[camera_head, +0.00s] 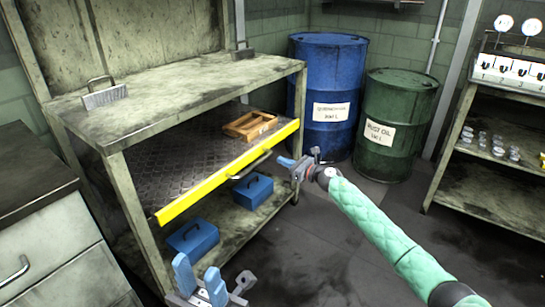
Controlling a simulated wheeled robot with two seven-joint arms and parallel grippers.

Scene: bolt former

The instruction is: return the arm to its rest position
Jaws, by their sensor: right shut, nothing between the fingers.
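My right gripper (291,165) is at the end of the green-sleeved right arm, which reaches in from the lower right. It is shut and empty, in front of the yellow-edged drawer (190,205) and close to the drawer's handle. I cannot tell whether it touches the handle. My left gripper (200,285) is at the bottom edge, left of the middle. Its two blue fingers stand apart with nothing visible between them. The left arm is outside the picture.
A wooden tray (250,126) sits in the drawer. Blue boxes (253,192) are on the lower shelf. Blue (325,75) and green (387,155) drums stand behind. A rack (505,167) is right. Some floor is clear.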

